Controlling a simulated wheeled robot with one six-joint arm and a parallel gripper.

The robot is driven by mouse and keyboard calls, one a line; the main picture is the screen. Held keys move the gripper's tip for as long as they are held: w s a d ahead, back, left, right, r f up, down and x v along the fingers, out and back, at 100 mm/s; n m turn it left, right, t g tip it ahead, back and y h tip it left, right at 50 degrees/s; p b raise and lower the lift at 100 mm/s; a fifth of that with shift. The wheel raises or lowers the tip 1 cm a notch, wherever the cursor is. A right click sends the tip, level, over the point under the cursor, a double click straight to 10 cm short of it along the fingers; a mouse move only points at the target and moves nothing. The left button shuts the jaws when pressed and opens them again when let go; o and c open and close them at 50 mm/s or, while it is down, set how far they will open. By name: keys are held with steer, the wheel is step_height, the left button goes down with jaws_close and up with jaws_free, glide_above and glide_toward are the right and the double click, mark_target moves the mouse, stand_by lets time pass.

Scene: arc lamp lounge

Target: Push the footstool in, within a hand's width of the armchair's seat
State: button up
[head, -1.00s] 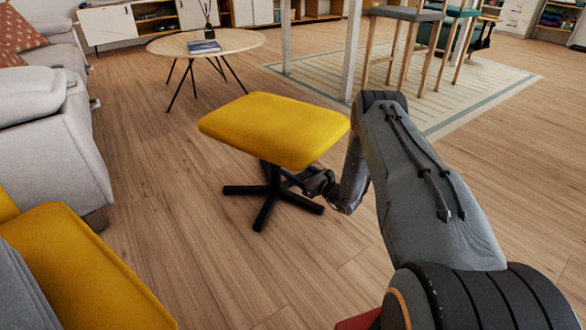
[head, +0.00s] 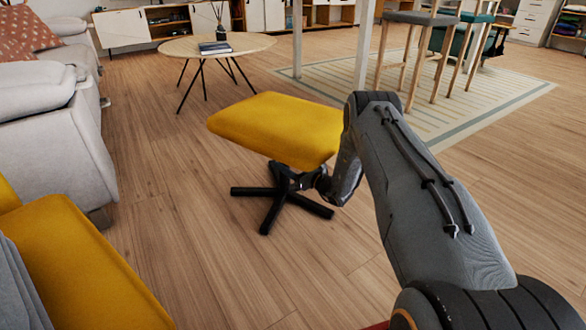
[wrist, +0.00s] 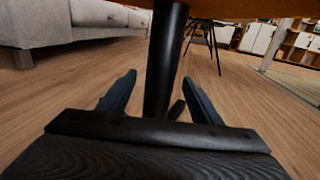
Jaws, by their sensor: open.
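The footstool (head: 275,128) has a yellow padded seat on a black column with a flat star base. It stands upright in mid-floor in the head view. The yellow armchair (head: 80,270) is at the lower left, cut off by the frame, with bare floor between its seat and the footstool. My gripper is hidden under the footstool's seat in the head view. In the wrist view my gripper (wrist: 160,82) is open, with one finger on each side of the footstool's black column (wrist: 165,60). I cannot tell whether the fingers touch it.
A grey sofa (head: 55,140) stands along the left. A round coffee table (head: 215,43) with thin black legs is behind the footstool. Bar stools (head: 420,18) stand on a striped rug (head: 480,95) at the back right. The wooden floor around the footstool is clear.

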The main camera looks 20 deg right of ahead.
jaws_close()
stand_by(0.4)
